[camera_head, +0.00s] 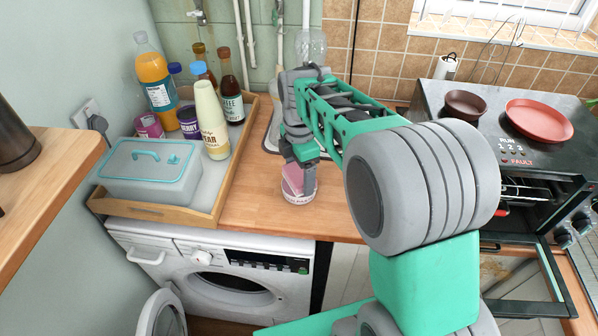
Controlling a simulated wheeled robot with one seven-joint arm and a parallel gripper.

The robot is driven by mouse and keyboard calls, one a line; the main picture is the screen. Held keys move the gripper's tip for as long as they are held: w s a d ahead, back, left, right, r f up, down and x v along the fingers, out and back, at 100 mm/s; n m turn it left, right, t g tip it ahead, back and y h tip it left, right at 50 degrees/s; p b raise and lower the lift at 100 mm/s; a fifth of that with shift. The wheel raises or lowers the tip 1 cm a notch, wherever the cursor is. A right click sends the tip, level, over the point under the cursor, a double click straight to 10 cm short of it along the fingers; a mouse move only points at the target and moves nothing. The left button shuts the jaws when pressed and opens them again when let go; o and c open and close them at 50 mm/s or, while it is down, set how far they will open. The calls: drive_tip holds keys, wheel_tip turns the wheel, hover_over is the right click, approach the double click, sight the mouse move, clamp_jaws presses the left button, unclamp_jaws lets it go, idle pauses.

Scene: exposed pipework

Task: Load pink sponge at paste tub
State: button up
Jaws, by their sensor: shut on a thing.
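The pink sponge (292,178) is between the fingers of my gripper (300,178), which is shut on it and points down. The paste tub (299,198), a small round pale tub with a pinkish label, stands on the wooden worktop directly below. The sponge's lower end is at the tub's mouth; I cannot tell how deep it reaches or whether it touches the paste. The fingers and sponge hide most of the tub's opening.
A wooden tray (222,190) at left holds a lidded box (150,172), an orange bottle (158,85) and several other bottles and jars. A washing machine (230,270) sits below. A hob with a red pan (538,119) is at right. Bare worktop (250,195) lies beside the tub.

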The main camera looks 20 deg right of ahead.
sight(299, 173)
drive_tip(key=shift+f, duration=0.6)
idle(1.5)
drive_tip(key=shift+r, duration=0.1)
wheel_tip(299, 173, up, 7)
drive_tip(key=p, duration=0.4)
drive_tip(key=shift+p, duration=0.4)
